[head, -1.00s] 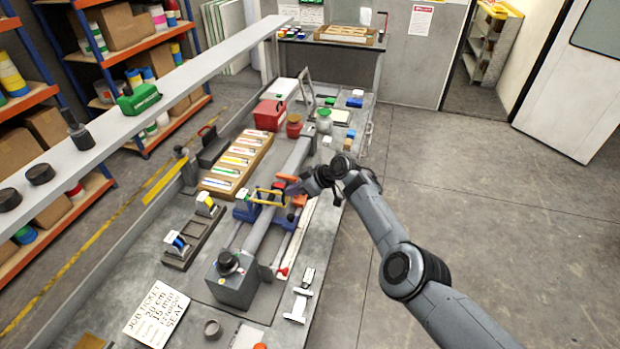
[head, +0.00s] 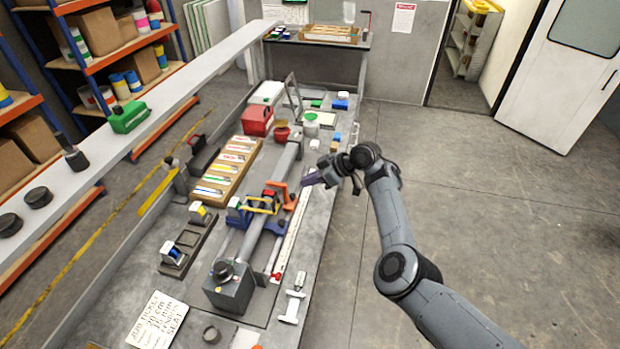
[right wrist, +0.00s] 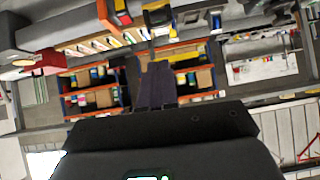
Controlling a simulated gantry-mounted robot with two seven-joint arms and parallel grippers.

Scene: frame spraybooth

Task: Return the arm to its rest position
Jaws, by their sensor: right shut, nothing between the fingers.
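My right arm (head: 395,225) comes in from the lower right in the head view. Its gripper (head: 305,181) is shut and empty, with purple-grey fingers pointing left over the right edge of the workbench (head: 318,225). The gripper is just right of the orange part (head: 281,193) on the long jig and appears apart from it. In the right wrist view the fingers (right wrist: 157,80) show closed together, with the bench things and shelves seen rotated behind them. My left arm and gripper are not in view.
The bench holds a yellow and blue clamp (head: 262,205), a wooden tray of coloured strips (head: 226,170), a red box (head: 257,120) and a grey block (head: 228,290). A raised beam (head: 190,87) runs along the left. Open floor (head: 480,210) lies to the right.

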